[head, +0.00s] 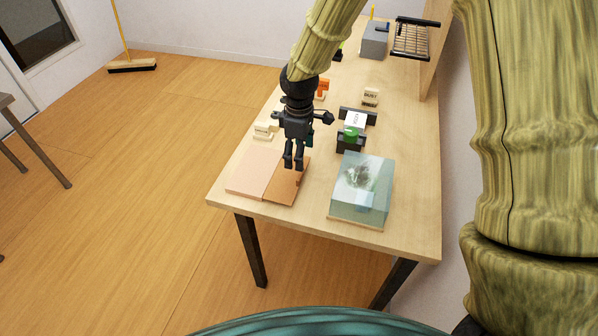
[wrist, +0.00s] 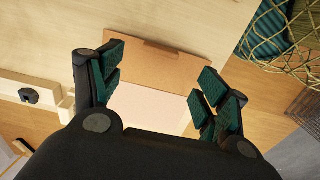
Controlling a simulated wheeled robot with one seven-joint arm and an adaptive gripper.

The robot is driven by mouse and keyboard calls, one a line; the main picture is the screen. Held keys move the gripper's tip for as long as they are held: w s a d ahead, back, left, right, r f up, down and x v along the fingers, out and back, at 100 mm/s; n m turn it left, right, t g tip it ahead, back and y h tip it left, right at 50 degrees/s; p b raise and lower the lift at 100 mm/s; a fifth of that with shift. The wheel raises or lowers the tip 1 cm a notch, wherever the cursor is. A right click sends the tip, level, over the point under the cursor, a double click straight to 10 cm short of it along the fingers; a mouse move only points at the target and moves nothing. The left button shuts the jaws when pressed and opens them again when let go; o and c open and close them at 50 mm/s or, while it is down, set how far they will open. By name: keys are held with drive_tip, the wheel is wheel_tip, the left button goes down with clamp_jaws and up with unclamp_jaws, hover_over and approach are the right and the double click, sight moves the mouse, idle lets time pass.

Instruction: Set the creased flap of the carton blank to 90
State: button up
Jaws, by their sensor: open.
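The carton blank lies on the near left part of the table, with a pale pink panel (head: 251,172) on the left and a brown flap (head: 285,187) on the right, meeting along a crease. The flap looks flat or nearly flat; its exact angle is hard to tell. My gripper (head: 293,165) points down over the blank near the crease and hides part of it. In the wrist view the open fingers (wrist: 160,85) are spread, with the brown flap (wrist: 165,65) and pink panel (wrist: 150,106) seen between and beyond them. Nothing is held.
A clear box with a landscape inside (head: 375,200) stands right of the blank. Behind it is a black holder (head: 351,144) with a green item (head: 350,133). A cream block (head: 265,130) and an orange item (head: 322,87) stand behind the blank. The table's front edge is close.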

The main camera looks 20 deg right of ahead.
sight(288, 174)
drive_tip(key=shift+f+p, duration=0.65)
drive_tip(key=shift+f, duration=3.6)
drive_tip(key=c, duration=1.5)
drive_tip(key=shift+o, duration=0.2)
drive_tip(key=shift+r, duration=0.1)
